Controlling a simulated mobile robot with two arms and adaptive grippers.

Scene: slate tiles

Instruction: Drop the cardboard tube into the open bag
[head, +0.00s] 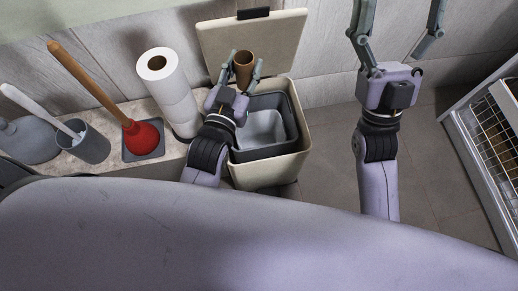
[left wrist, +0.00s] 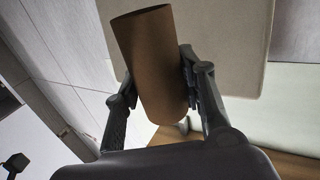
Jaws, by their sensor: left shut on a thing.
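The brown cardboard tube (head: 243,70) is held between the fingers of my left gripper (head: 240,78), above the back of the bin. The left wrist view shows the tube (left wrist: 152,65) tilted, with a finger on each side. The open bag (head: 264,128) is a pale grey liner inside a dark inner bucket, in a cream bin (head: 268,173) below and right of the tube. Part of the bin's left side is hidden by my left arm. My right gripper (head: 398,30) is open and empty, off to the right; its fingertips reach the top edge of the head view.
The bin's raised lid (head: 290,40) stands behind the tube. On the ledge at left are stacked paper rolls (head: 168,85), a plunger (head: 142,136), a toilet brush (head: 78,138) and a grey rounded object (head: 28,141). A rack (head: 492,120) stands at right. Floor between is clear.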

